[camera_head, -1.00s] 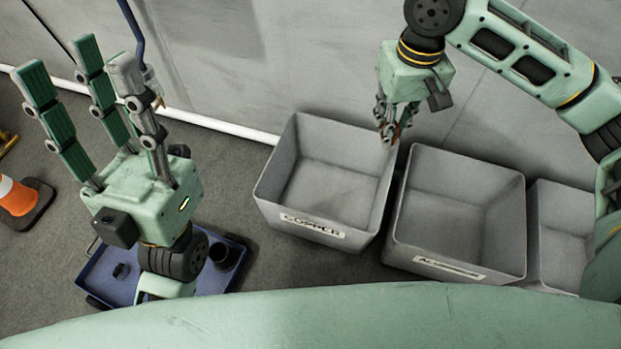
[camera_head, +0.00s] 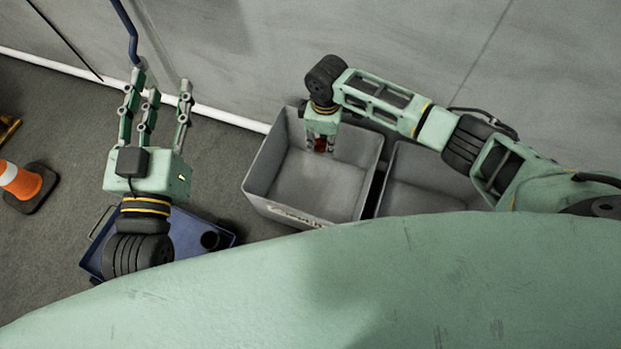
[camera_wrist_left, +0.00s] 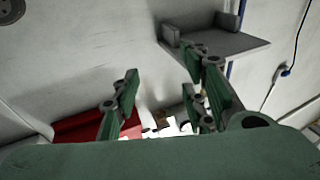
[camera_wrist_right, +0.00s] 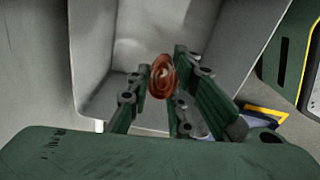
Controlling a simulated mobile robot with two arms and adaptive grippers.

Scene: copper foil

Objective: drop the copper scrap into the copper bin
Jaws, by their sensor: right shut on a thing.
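The copper scrap (camera_wrist_right: 162,76) is a small reddish-brown coil between the fingers of my right gripper (camera_wrist_right: 158,90). In the head view the right gripper (camera_head: 320,146) points down over the back of the grey copper bin (camera_head: 268,170), with a bit of the scrap showing red at its fingertips. The bin looks empty, and its label is at a slant and hard to read now. In the right wrist view the bin's grey inside lies beyond the scrap. My left gripper (camera_head: 155,105) is raised at the left with its fingers spread, open and empty.
Another grey bin (camera_head: 425,190) stands close on the right, partly hidden by my arm. A blue cart (camera_head: 185,240) is at the lower left, and an orange cone (camera_head: 22,182) at the far left. A grey wall (camera_head: 240,60) runs behind the bins.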

